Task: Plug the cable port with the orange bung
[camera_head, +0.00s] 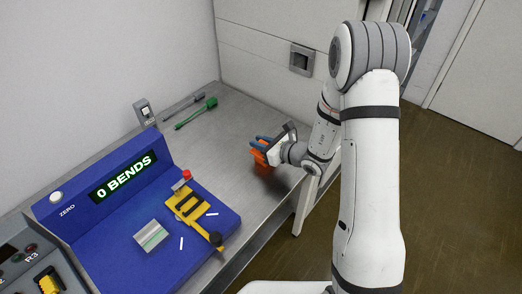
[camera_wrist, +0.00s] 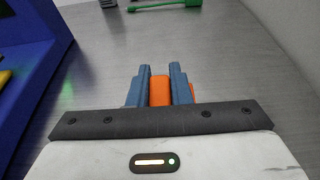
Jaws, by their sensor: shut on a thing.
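My gripper (camera_head: 260,143) is low over the grey metal bench (camera_head: 236,120), near its right side. In the wrist view, its two blue fingers (camera_wrist: 159,90) are shut on the orange bung (camera_wrist: 159,91), one on each side. The bung also shows in the head view (camera_head: 259,156), partly hidden by the fingers. I cannot tell whether the bung touches the bench. A square grey fitting with a dark recess (camera_head: 302,59) is set in the pale back panel; I cannot tell whether it is the cable port.
A blue test unit reading "0 BENDS" (camera_head: 124,177) stands at left, with a yellow clamp (camera_head: 188,205) on its deck. A green tool (camera_head: 196,113) and a grey tool (camera_head: 183,101) lie toward the back. Bare bench surrounds my gripper.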

